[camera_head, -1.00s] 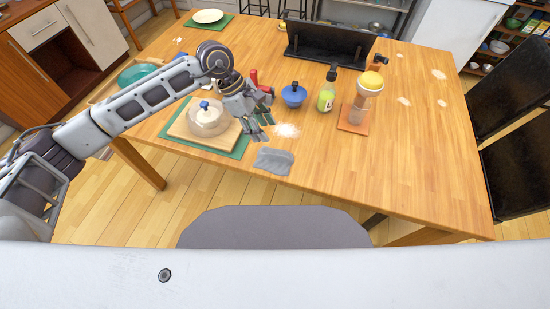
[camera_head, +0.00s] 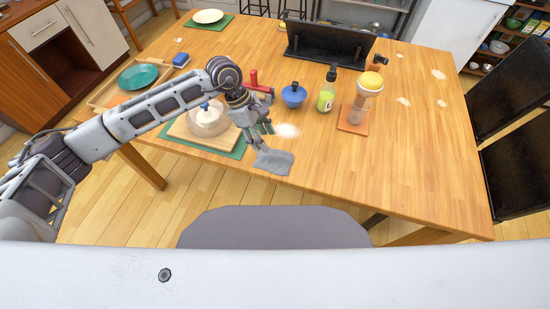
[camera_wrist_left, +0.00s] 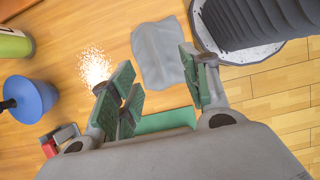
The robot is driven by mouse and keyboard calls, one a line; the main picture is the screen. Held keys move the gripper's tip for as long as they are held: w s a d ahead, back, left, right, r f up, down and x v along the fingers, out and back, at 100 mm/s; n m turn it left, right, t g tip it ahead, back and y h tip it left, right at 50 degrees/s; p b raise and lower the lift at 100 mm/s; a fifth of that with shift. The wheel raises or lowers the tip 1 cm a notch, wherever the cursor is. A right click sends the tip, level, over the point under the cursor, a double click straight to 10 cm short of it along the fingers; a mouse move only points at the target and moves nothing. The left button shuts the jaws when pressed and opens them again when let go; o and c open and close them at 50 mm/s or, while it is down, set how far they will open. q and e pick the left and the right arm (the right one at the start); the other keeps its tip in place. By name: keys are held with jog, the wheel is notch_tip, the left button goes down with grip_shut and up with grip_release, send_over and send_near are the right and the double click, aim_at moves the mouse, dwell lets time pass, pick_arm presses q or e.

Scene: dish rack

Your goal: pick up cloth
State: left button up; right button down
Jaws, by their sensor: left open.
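The grey cloth (camera_head: 274,162) lies flat near the front edge of the wooden table. It also shows in the left wrist view (camera_wrist_left: 158,52), beyond the fingertips and roughly between them. My left gripper (camera_head: 260,138) is open and empty, just above and behind the cloth in the head view. Its green-padded fingers (camera_wrist_left: 155,78) are spread apart in the wrist view. I cannot tell the exact height of the fingertips over the cloth. My right gripper is not in view.
White powder (camera_head: 287,130) is spilled right behind the cloth. A glass-lidded dish (camera_head: 207,120) on a wooden board stands left. The table's right side is mostly clear.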

aim_at(274, 155)
pick_arm(q)
jog(key=x, duration=0.4)
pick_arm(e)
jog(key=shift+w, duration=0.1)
pick_arm(q)
jog(key=shift+f, duration=0.15)
jog(key=shift+d+f, duration=0.15)
jog(key=shift+f, duration=0.1)
jog(key=x, duration=0.3)
jog(key=shift+w+d+f+p, duration=0.15)
jog(key=shift+w+f+p, duration=0.05)
jog(key=shift+f+p, duration=0.15)
jog(key=shift+d+f, duration=0.15)
jog(key=shift+f, duration=0.2)
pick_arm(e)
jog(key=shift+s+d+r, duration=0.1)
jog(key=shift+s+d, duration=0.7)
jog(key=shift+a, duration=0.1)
